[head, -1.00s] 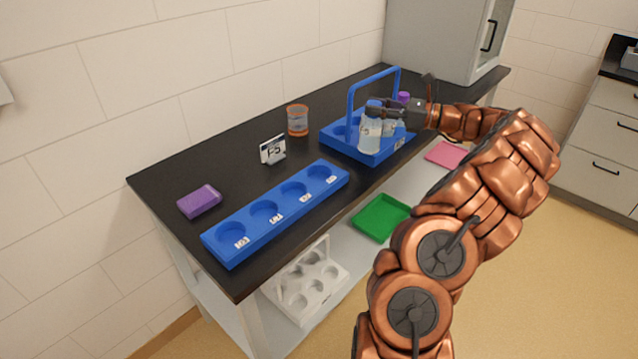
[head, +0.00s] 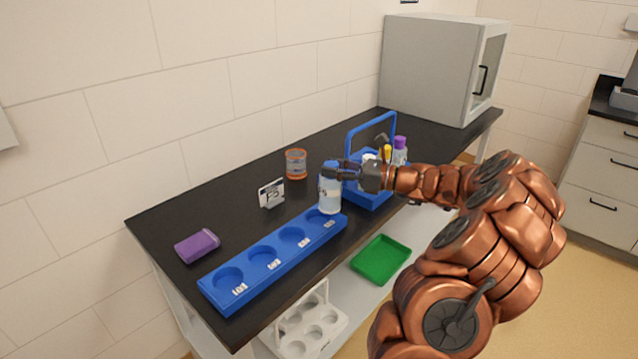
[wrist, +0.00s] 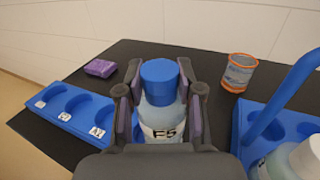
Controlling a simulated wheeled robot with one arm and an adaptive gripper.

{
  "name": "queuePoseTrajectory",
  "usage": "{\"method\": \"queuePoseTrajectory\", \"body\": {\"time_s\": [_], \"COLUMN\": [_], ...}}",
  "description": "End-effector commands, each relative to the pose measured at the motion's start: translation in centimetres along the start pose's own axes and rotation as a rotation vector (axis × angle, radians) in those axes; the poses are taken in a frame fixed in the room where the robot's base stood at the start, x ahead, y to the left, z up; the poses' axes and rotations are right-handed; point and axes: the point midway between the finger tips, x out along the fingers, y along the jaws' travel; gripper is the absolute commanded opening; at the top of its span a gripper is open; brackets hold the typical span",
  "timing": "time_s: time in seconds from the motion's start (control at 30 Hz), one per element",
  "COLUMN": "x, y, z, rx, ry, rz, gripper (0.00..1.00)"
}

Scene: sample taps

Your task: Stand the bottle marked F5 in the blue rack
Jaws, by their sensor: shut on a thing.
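My gripper (head: 338,172) is shut on a blue-capped, pale bottle (head: 330,195) and holds it upright. In the wrist view, the bottle (wrist: 161,118) sits between the fingers (wrist: 160,92), and its white label reads F5. In the head view, the bottle's base is at the right-hand end of the long blue rack (head: 262,285), by the last round well. I cannot tell whether the base is in that well or just above it. The rack's other wells are empty, with small white labels in front. The rack (wrist: 62,120) also shows in the wrist view.
A blue handled carrier (head: 372,199) with several bottles stands close to the right of my gripper. An F5 sign (head: 271,194) and an orange-rimmed beaker (head: 296,164) stand behind the rack. A purple block (head: 198,246) lies at left. A green tray (head: 381,260) is below.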

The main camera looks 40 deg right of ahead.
Motion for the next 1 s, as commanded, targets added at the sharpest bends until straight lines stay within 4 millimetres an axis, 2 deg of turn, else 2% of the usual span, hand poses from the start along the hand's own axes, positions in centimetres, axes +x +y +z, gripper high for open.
{"method": "queuePoseTrajectory", "body": {"time_s": [0.13,0.4,0.7,0.93,0.97,1.0], "x": [1.8,3.2,3.1,3.2,3.2,3.2], "y": [1.4,2.4,2.3,2.3,2.3,2.3], "z": [0.0,-0.5,-4.1,-4.7,-4.7,-4.7], "rx": [0.0,0.004,0.004,0.005,0.006,0.006], "ry": [-0.004,0.0,0.006,0.013,0.013,0.012], "rz": [0.004,0.003,0.001,0.003,0.003,0.003], "gripper": [0.0,0.0,0.0,0.0,0.39,0.44]}}
